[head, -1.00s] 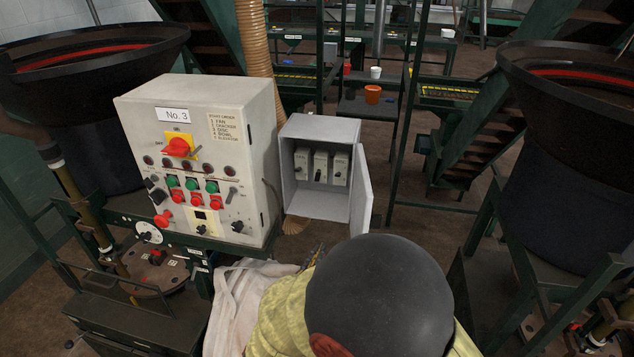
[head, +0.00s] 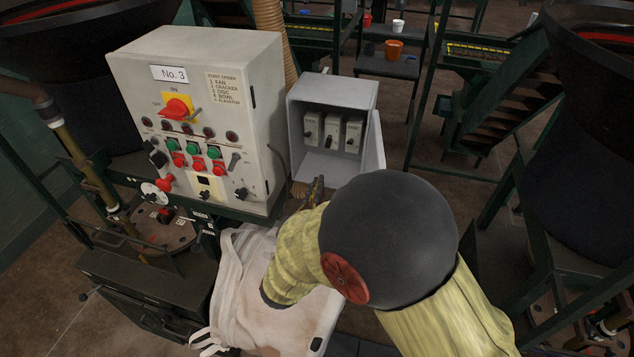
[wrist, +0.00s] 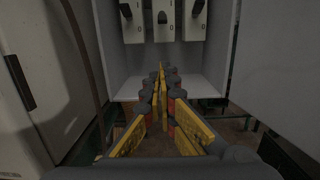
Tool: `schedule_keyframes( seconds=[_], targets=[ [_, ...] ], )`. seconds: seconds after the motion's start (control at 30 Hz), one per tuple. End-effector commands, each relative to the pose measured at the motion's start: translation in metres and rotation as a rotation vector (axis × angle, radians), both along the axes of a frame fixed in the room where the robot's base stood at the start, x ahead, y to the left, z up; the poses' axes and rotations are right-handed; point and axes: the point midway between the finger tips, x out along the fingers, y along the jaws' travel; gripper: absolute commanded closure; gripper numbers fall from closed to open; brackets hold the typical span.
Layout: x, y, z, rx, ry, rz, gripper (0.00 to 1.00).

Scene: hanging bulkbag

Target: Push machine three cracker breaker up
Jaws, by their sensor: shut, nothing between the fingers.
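Three pale breakers with dark levers stand side by side in an open grey box below and right of the No. 3 sign: a left one (head: 309,128), a middle one (head: 332,131) and a right one (head: 353,135). In the wrist view, the left (wrist: 132,22), middle (wrist: 166,22) and right (wrist: 195,20) breakers show at the top, with 1 and 0 marks. I cannot read which one is the cracker's. My gripper (head: 317,186) is shut and empty at the box's lower front. In the wrist view its fingertips (wrist: 162,75) are below the middle breaker, apart from it.
The control cabinet (head: 225,75) with buttons and a red switch stands left of the grey box (head: 330,90). The box's open door (head: 375,145) stands out on the right, near my arm. A white cloth bag (head: 240,270) hangs below. Green frames stand right.

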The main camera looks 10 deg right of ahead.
Motion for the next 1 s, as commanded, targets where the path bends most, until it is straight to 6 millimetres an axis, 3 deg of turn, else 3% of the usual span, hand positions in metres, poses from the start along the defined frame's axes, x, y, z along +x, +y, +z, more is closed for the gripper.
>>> schedule_keyframes(
  seconds=[0.4, 0.6, 1.0],
  targets=[
    [0.07, -0.042, 0.008, -0.001, 0.0, -0.004, 1.0],
    [0.056, -0.032, 0.037, 0.0, -0.001, 0.001, 1.0],
    [0.052, -0.03, 0.044, 0.001, 0.001, 0.0, 1.0]
  ],
)
